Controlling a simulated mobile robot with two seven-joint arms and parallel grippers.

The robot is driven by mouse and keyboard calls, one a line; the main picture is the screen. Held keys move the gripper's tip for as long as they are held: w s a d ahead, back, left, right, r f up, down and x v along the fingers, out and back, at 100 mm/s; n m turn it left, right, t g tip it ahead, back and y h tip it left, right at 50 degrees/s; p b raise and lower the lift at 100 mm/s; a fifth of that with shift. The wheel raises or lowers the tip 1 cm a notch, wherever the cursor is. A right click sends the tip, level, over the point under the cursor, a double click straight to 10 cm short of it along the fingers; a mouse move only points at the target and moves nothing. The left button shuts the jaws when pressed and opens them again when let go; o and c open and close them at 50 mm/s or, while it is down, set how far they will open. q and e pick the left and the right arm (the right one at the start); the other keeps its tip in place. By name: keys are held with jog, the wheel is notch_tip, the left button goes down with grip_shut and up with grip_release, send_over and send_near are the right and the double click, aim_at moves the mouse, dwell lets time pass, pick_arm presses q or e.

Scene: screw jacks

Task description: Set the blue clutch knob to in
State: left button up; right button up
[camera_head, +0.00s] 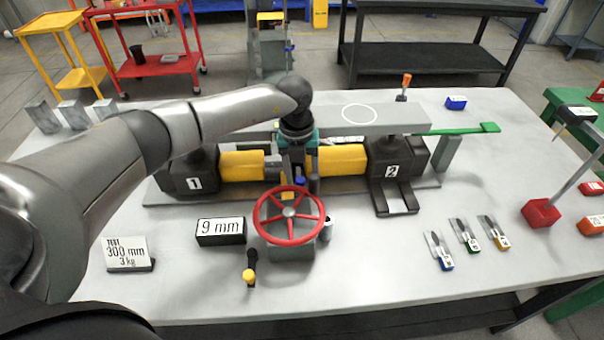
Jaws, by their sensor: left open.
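A small blue knob (300,181), which looks like the clutch knob, shows just above the red handwheel (289,240) on the jack drive. My left arm comes in from the left and reaches over the long grey beam. My left gripper (297,173) points down, open, right at the blue knob. The gripper partly hides the knob and its mount, and I cannot tell whether the fingers touch it. The knob's in or out position cannot be read. My right gripper is not in view.
Black jack housings 1 (195,183) and 2 (391,170) flank the drive, with yellow covers (343,159) between them. A "9 mm" display (220,231) and a yellow-knobbed lever (250,274) stand near the wheel. The table front is mostly clear.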

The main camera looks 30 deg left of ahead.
pick_arm(q)
notch_tip(320, 180, up, 15)
jog(key=p, duration=0.1)
jog(key=shift+s+a, duration=0.25)
jog(key=shift+a, duration=0.2)
dwell(0.4)
